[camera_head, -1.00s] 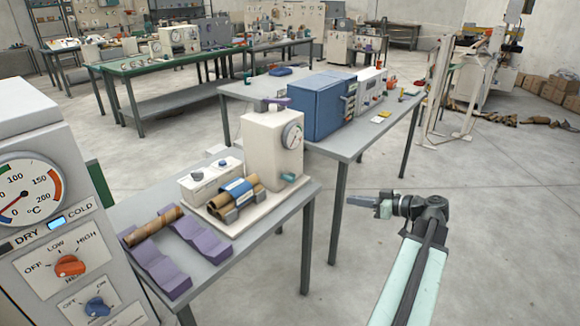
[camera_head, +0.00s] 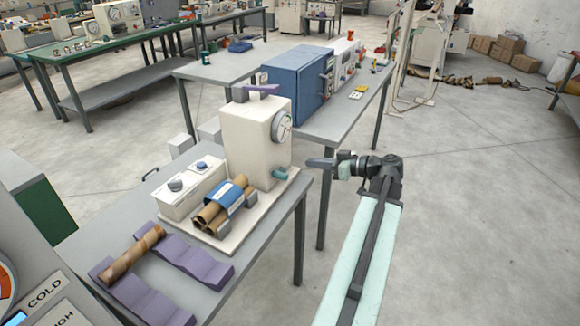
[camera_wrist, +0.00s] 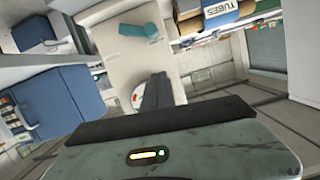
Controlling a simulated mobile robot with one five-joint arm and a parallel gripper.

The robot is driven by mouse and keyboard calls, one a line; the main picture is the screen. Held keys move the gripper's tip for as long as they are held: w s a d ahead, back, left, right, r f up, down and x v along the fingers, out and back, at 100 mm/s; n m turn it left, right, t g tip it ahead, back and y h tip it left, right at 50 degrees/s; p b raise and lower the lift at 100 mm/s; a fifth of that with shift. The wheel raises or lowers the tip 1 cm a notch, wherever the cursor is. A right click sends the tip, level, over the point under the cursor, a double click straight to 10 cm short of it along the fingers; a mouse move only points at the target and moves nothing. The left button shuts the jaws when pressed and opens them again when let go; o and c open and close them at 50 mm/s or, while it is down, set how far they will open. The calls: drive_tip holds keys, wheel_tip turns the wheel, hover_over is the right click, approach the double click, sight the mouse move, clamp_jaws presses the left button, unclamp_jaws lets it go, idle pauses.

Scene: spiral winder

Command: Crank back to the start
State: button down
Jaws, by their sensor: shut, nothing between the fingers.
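The cream winder (camera_head: 252,150) stands on the near grey table with a round dial (camera_head: 281,126) on its right face and a purple lever (camera_head: 262,89) on top. A small teal knob (camera_head: 279,174) sits low on its side; a teal handle also shows in the wrist view (camera_wrist: 138,30). My gripper (camera_head: 312,162) is shut and empty, to the right of the winder and apart from it in the head view. In the wrist view my dark fingers (camera_wrist: 158,90) point toward the winder's cream face, and the dial is partly hidden behind them.
Brown tubes with a blue label (camera_head: 224,199) lie at the winder's base. A brown tube (camera_head: 132,253) rests on purple cradles (camera_head: 190,262). A blue cabinet (camera_head: 294,87) stands on the table behind. Open floor (camera_head: 470,220) lies to the right.

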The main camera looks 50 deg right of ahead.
drive_tip(key=b+x, duration=0.2)
drive_tip(key=x, duration=0.8)
drive_tip(key=shift+w+f+b, duration=0.15)
drive_tip(key=shift+b, duration=0.15)
drive_tip(key=f+b, duration=0.3)
drive_tip(key=shift+s+a+f+b, duration=0.15)
drive_tip(key=shift+s+f+b, duration=0.05)
drive_tip(key=shift+f+b, duration=0.2)
drive_tip(key=shift+r, duration=0.1)
